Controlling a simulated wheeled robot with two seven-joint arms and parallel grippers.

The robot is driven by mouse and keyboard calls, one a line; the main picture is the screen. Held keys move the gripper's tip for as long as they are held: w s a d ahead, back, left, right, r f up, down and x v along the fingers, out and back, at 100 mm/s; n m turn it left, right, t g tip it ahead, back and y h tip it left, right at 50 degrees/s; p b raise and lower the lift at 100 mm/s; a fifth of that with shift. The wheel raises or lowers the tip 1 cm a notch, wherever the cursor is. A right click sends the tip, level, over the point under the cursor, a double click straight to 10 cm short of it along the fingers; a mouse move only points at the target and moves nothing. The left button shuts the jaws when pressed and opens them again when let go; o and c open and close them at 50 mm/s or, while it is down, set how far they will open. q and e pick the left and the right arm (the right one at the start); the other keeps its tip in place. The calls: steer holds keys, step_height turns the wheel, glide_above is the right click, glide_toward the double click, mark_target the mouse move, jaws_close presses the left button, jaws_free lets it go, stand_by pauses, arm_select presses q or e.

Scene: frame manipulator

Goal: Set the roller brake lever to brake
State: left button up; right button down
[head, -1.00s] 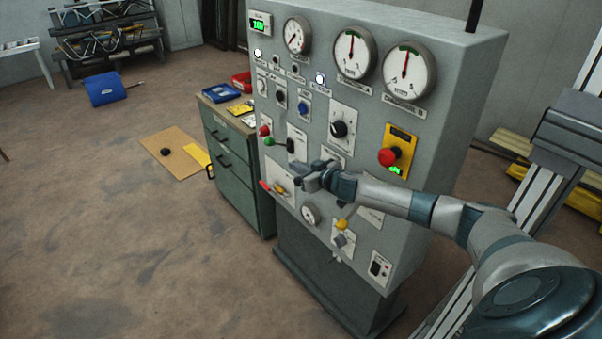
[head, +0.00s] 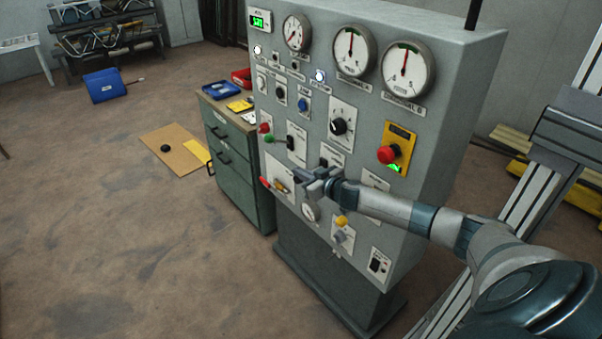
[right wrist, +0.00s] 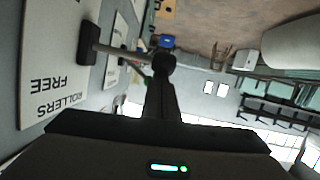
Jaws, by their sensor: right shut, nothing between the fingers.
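The roller lever stands on a white plate (right wrist: 60,75) in the right wrist view, its "ROLLERS FREE" lettering upside down. The lever has a dark base (right wrist: 88,45) and a grey shaft (right wrist: 122,52) standing out from the panel. My right gripper (right wrist: 163,68) is shut and empty, its dark tip at the shaft's outer end; I cannot tell whether they touch. In the head view my right gripper (head: 301,176) lies close to the panel face, below a small black part (head: 323,163) that seems to be the lever's base. The arm hides the area around it. My left gripper is out of view.
The grey control panel (head: 455,75) carries gauges, knobs and buttons. A red stop button (head: 387,154) sits above my right forearm. A yellow knob (head: 342,221) is below it. A green drawer cabinet (head: 235,160) stands at left. The floor further left is mostly clear.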

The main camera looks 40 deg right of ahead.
steer(key=shift+a+f+n+h+b, duration=0.2)
steer(key=shift+f+b, duration=0.1)
steer(key=shift+f, duration=0.2)
steer(key=shift+a+f+n+h+b, duration=0.1)
steer(key=shift+f+n+b, duration=0.15)
steer(key=shift+f, duration=0.2)
steer(key=shift+f+n+b, duration=0.3)
steer(key=shift+f+n, duration=0.05)
steer(key=shift+n, duration=0.1)
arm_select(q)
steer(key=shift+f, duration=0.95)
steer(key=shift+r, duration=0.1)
arm_select(e)
steer(key=shift+r, duration=0.15)
